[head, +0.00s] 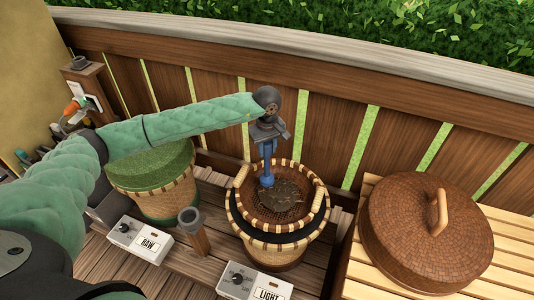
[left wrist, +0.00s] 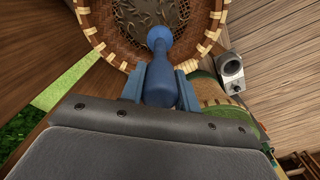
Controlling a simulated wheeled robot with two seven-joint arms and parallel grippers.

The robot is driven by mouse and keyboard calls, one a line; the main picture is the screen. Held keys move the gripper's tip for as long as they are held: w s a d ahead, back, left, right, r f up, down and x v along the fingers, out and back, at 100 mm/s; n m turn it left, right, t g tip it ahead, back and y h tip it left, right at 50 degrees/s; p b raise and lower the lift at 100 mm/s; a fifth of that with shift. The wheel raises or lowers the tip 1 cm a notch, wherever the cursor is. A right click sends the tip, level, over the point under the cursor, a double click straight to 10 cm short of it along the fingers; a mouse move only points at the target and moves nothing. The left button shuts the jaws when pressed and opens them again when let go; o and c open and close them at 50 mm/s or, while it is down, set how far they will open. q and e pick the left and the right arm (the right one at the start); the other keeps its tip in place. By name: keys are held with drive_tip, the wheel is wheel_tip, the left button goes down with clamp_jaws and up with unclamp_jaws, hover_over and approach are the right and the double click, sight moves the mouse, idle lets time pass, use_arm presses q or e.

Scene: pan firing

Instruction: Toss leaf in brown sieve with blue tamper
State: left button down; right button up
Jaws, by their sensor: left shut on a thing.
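My left gripper (head: 267,134) is shut on the blue tamper (head: 268,172), which hangs upright with its lower end inside the brown sieve (head: 237,208). In the left wrist view the tamper (left wrist: 160,75) sits between the gripper's two blue fingers (left wrist: 160,88). The sieve is a woven basket with a pale-wrapped rim, resting on a larger round basket. Dark leaf (head: 285,195) lies in the sieve, and it also shows in the left wrist view (left wrist: 150,15). I cannot tell whether the tamper touches the leaf. My right gripper is not in view.
A grey-topped post (head: 192,228) and a LIGHT box (head: 255,283) stand near the sieve. A brown woven lid (head: 425,235) lies right. A wooden fence runs behind.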

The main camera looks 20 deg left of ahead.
use_arm(q)
drive_tip(key=shift+r, duration=1.1)
drive_tip(key=shift+f, duration=0.1)
drive_tip(key=c, duration=1.6)
unclamp_jaws()
clamp_jaws()
